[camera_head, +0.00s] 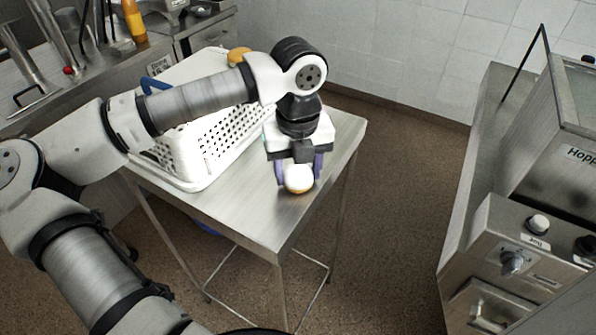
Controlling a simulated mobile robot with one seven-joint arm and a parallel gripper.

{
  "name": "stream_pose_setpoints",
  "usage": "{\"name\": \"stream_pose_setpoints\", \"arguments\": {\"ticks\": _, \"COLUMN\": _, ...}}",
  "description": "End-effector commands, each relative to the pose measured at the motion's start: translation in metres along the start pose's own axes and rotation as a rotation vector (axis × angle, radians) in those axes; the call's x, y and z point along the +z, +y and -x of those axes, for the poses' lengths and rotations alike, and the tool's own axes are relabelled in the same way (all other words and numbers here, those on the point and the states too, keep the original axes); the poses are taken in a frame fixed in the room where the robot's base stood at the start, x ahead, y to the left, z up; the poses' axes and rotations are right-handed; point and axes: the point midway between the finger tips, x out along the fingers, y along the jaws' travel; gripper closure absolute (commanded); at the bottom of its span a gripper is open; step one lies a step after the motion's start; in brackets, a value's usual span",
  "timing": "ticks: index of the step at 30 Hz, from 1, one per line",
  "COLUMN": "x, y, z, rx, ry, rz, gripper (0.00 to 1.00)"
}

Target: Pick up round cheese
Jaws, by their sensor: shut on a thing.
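A small round thing, pale on top with a tan lower edge, which I take for the round cheese (299,179), is at the right part of the steel table (262,213). My gripper (299,174) points down over it and is shut on it, with one purple-grey finger on each side. I cannot tell whether the cheese touches the table or is slightly raised. The gripper body hides its far side.
A white perforated basket (208,147) stands on the table to the left, partly behind my arm. A yellow-orange round thing (239,55) shows at its far end. A steel machine (525,235) stands at the right beyond open floor. A steel counter with an orange bottle (134,20) is at the back left.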

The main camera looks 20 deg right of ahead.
Motion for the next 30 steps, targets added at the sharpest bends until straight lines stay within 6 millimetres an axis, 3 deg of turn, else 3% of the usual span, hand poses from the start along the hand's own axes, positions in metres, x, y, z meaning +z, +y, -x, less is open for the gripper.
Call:
{"name": "stream_pose_setpoints", "arguments": {"ticks": 8, "x": 0.001, "y": 0.000, "z": 0.030, "rx": 0.000, "ry": -0.005, "rz": 0.002, "gripper": 0.75}}
{"name": "stream_pose_setpoints", "arguments": {"ticks": 21, "x": 0.001, "y": 0.000, "z": 0.142, "rx": 0.000, "ry": -0.004, "rz": 0.002, "gripper": 0.75}}
{"name": "stream_pose_setpoints", "arguments": {"ticks": 30, "x": 0.000, "y": 0.000, "z": 0.177, "rx": 0.000, "ry": -0.001, "rz": -0.001, "gripper": 0.75}}
